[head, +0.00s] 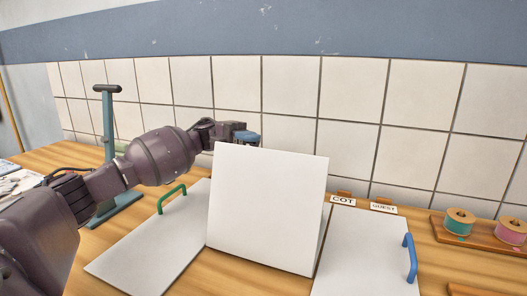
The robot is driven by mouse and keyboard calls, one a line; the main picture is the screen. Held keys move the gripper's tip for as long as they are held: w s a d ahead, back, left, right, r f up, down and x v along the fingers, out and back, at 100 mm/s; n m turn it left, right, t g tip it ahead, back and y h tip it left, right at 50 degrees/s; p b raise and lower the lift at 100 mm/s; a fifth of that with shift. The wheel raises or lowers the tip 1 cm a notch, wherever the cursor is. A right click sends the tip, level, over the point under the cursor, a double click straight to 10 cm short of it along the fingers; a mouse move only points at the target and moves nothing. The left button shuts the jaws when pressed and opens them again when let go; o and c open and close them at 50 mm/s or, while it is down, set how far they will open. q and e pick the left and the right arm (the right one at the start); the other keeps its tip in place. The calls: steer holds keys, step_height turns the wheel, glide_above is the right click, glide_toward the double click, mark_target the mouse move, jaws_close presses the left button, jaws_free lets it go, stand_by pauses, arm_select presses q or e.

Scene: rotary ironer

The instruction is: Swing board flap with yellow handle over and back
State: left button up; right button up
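A white board flap (266,208) stands raised and tilted in the middle of the head view, between two flat white flaps. No yellow handle shows; this flap's far side and top-left corner area are partly hidden from me. My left gripper (247,138) is at the flap's top-left edge, reaching behind it. Its fingertips are mostly hidden by the flap, so I cannot tell whether they are open or shut or hold anything. My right gripper is not in view.
The left flat flap (140,246) has a green handle (172,198); the right flat flap (365,254) has a blue handle (410,258). COT (343,201) and GUEST (383,208) labels stand behind. A teal stand (108,130) is behind my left arm. Thread spools (459,222) sit on a wooden tray at right.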

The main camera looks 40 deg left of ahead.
mark_target(265, 153)
arm_select(q)
steer(key=shift+s+d, duration=0.15)
steer(key=shift+d, duration=1)
steer(key=shift+s+d, duration=0.1)
steer(key=shift+d, duration=1)
jaws_close()
